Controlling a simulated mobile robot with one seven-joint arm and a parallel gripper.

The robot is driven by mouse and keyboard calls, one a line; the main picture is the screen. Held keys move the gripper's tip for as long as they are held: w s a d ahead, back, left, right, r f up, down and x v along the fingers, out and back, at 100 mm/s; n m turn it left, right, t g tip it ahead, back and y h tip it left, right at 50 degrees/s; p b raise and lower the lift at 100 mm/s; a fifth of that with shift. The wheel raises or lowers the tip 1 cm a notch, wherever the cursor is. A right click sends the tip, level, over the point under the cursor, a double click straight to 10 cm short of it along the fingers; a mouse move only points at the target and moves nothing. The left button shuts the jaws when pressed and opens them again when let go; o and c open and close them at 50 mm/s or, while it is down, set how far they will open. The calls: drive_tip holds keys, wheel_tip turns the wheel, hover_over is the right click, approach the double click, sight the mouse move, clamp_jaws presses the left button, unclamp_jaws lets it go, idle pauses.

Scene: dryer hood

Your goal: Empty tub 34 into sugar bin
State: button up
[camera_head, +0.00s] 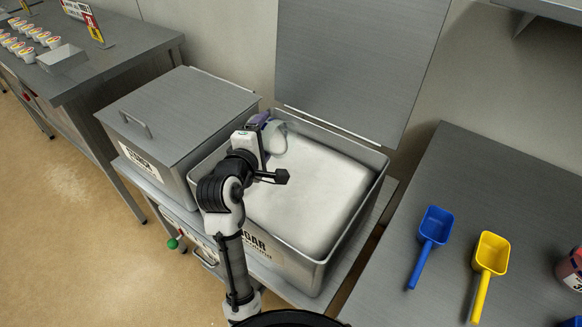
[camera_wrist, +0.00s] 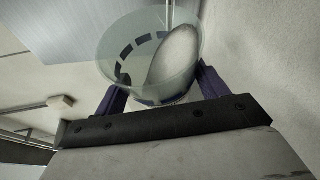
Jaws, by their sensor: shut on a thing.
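The sugar bin (camera_head: 366,160) is a grey metal bin with its lid (camera_head: 360,60) raised at the back. It is filled with white sugar, and its front label is partly hidden by my arm. My gripper (camera_head: 260,119) is over the bin's back left corner. It is shut on a clear tub (camera_head: 277,140), which appears tilted over the sugar. In the wrist view my gripper's purple fingers (camera_wrist: 160,92) hold the tub (camera_wrist: 118,58) from both sides. White contents lie against one side inside it. No number shows on the tub.
A closed grey bin (camera_head: 180,108) stands left of the sugar bin. On the right table (camera_head: 500,170) lie a blue scoop (camera_head: 435,226), a yellow scoop (camera_head: 491,253) and a reddish container (camera_head: 570,270). Several small tubs (camera_head: 28,38) stand on the far left table. The raised lid blocks the back.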

sight(268, 142)
drive_tip(key=shift+s+d+r+m+t+b, duration=0.3)
drive_tip(key=shift+r+m+t+b, duration=0.1)
drive_tip(key=shift+m+b, duration=0.35)
drive_tip(key=shift+s+d+r+m+t+b, duration=0.25)
drive_tip(key=shift+r+m+t+b, duration=0.1)
drive_tip(key=shift+m+b, duration=0.35)
idle(1.2)
drive_tip(key=shift+s+d+r+m+t+b, duration=0.2)
drive_tip(key=shift+d+r+m+t+b, duration=0.1)
drive_tip(key=shift+m+b, duration=0.4)
drive_tip(key=shift+s+d+r+m+t+b, duration=0.2)
drive_tip(key=shift+m+b, duration=0.25)
drive_tip(key=shift+b, duration=0.45)
idle(0.6)
